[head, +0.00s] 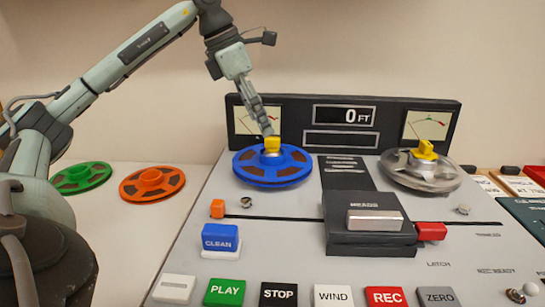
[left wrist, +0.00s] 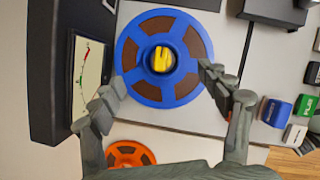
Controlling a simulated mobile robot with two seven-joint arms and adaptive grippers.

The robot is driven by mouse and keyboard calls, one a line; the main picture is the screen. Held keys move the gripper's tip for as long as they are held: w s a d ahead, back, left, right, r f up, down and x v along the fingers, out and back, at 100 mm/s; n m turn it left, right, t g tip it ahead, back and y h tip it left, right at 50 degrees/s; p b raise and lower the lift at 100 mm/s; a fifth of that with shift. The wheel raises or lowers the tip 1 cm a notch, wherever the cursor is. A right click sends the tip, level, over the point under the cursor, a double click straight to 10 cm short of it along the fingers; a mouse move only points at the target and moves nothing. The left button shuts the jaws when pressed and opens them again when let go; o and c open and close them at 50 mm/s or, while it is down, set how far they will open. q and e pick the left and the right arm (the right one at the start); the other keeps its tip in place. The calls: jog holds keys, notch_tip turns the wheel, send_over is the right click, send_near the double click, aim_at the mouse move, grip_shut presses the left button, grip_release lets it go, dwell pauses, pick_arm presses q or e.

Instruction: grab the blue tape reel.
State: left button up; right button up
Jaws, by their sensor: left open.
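The blue tape reel (head: 273,175) lies flat on the left spindle of the tape machine, with a yellow knob (head: 271,146) at its centre. In the left wrist view the blue reel (left wrist: 185,92) is seen from above, brown tape showing in its windows, the yellow knob (left wrist: 162,59) in the middle. My left gripper (head: 267,131) is above the reel in the head view. In the left wrist view my left gripper (left wrist: 163,88) is open, its two fingers on either side of the reel's lower part and nothing held. Whether the fingers touch the reel cannot be told. My right gripper is not in view.
A green reel (head: 81,180) and an orange reel (head: 135,190) lie on the white surface at left. A grey metal reel (head: 440,172) with a yellow knob sits on the right spindle. The upright meter panel (head: 285,111) stands close behind the blue reel. Buttons and the heads block (head: 345,238) are in front.

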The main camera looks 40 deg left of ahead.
aim_at(270, 147)
pick_arm(q)
jog(key=x, duration=0.7)
jog(key=shift+s+f+b, duration=0.1)
jog(key=shift+s+b, duration=0.1)
jog(key=shift+b, duration=0.2)
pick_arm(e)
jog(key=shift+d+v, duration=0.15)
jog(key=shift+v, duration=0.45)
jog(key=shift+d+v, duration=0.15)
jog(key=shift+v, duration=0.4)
pick_arm(q)
jog(key=shift+c, duration=0.4)
jog(key=c, duration=1.5)
